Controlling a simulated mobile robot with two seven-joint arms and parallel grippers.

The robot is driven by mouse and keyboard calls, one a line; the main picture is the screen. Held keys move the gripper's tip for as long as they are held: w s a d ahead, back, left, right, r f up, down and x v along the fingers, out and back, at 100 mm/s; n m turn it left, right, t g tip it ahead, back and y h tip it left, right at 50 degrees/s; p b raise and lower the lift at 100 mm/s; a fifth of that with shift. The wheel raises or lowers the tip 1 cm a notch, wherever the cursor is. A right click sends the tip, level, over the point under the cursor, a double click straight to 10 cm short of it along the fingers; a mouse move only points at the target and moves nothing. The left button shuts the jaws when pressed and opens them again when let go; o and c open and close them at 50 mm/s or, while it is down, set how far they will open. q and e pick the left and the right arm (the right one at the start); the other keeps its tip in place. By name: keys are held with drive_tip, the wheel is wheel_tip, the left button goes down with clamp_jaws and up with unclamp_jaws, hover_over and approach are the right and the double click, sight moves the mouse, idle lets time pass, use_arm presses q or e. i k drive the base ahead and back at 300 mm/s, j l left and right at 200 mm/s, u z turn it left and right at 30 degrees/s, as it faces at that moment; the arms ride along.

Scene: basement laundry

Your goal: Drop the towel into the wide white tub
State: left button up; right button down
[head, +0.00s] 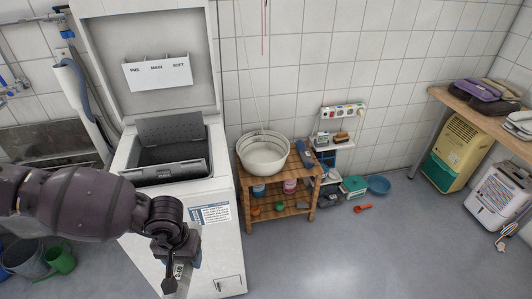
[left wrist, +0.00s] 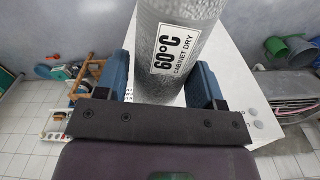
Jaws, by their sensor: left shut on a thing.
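The towel (left wrist: 185,25) looks like a grey speckled roll with a white label reading "60°C CABINET DRY". My left gripper (left wrist: 162,80) is shut on it, with a blue finger on each side. In the head view my left gripper (head: 178,262) hangs in front of the white top-lid washer, and the towel is mostly hidden behind it. The wide white tub (head: 263,155) stands on a slatted wooden stand (head: 277,189), to the right of the washer and beyond my left gripper. The visible inside of the tub is pale. My right gripper is in neither view.
The washer (head: 185,215) has its lid raised and its opening uncovered, close to my left arm. A blue basin (head: 378,185) and a green watering can (head: 60,260) are on the floor. The floor at front right is clear.

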sight(262, 162)
drive_tip(key=i+l, duration=0.2)
drive_tip(key=l, duration=0.15)
drive_tip(key=i+l, duration=0.15)
drive_tip(key=l, duration=0.15)
drive_tip(key=i+l+u, duration=0.1)
drive_tip(key=l, duration=0.25)
drive_tip(key=i+l, duration=0.25)
drive_tip(key=i+l+u, duration=0.1)
drive_tip(key=i+l, duration=0.45)
drive_tip(key=l, duration=0.2)
drive_tip(key=i+l, duration=0.1)
drive_tip(key=i, duration=0.35)
drive_tip(key=i+l, duration=0.1)
drive_tip(key=i, duration=0.3)
drive_tip(key=i+l, duration=0.1)
drive_tip(key=i, duration=0.35)
drive_tip(key=u, duration=0.05)
